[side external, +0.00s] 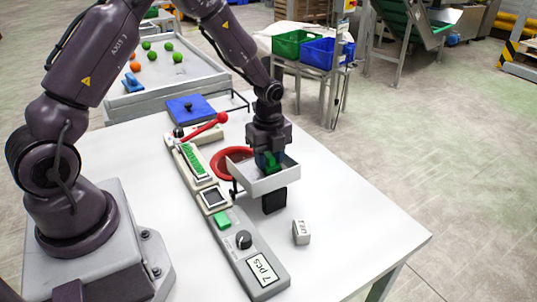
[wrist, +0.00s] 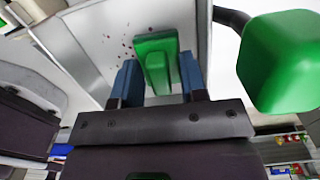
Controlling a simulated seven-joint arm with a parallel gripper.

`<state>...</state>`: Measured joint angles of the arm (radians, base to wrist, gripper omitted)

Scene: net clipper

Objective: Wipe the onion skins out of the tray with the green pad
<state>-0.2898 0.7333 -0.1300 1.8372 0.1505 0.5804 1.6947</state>
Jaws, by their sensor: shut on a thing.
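The green pad (wrist: 155,45) is between the two blue fingers of my gripper (wrist: 160,76), which is shut on it. In the side external view my gripper (side external: 268,158) points down into the white tray (side external: 262,186), and a bit of the green pad (side external: 271,165) shows inside the walls. In the wrist view the pad is over the tray floor (wrist: 90,50); I cannot tell whether it touches. Small dark red onion skins (wrist: 125,43) lie scattered on the floor to the left of the pad. The side view hides most of the tray floor.
A long clipper machine (side external: 233,225) with a red lever (side external: 208,130) runs beside the tray. A red ring-shaped thing (side external: 228,160) is behind the tray, and a small white labelled block (side external: 301,232) stands in front. The table's right side is clear.

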